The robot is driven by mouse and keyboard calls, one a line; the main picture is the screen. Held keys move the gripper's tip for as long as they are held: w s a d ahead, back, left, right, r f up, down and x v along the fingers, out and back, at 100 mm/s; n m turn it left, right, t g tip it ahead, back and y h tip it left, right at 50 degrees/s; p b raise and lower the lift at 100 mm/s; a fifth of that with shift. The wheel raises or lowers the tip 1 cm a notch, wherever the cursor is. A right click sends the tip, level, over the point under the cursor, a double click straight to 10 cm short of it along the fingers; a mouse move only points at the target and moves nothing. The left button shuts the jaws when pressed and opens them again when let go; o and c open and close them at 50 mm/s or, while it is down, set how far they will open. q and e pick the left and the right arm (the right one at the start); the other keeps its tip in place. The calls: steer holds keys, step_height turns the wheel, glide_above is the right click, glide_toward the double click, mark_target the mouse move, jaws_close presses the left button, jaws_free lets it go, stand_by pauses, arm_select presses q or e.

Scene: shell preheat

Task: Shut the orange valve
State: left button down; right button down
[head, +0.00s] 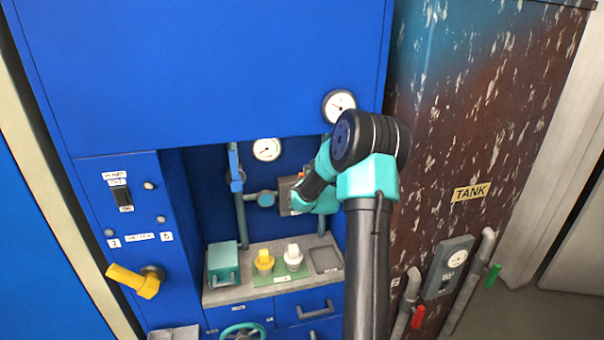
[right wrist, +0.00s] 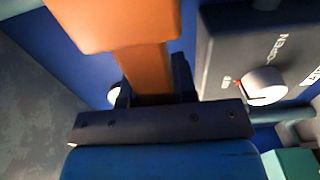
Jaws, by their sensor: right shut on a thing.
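The orange valve handle (right wrist: 125,22) fills the top of the right wrist view, a wide block with a narrower stem running down. My right gripper (right wrist: 152,85) is shut on that stem, with a dark finger on each side. In the head view my right arm reaches into the blue cabinet's recess. It covers the orange valve and the gripper there, so the handle's angle to its pipe cannot be told. My left gripper is not in view.
A grey box with a white knob (right wrist: 264,86) is close beside my right gripper. A yellow lever (head: 130,280) sticks out at the left. Yellow (head: 265,262) and white (head: 293,257) fittings stand on the recess shelf. A rusty tank (head: 470,120) stands right.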

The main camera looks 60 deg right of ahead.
steer(key=c, duration=0.9)
jaws_free()
steer(key=shift+s, duration=0.1)
steer(key=v, duration=1.7)
steer(key=shift+a, duration=0.2)
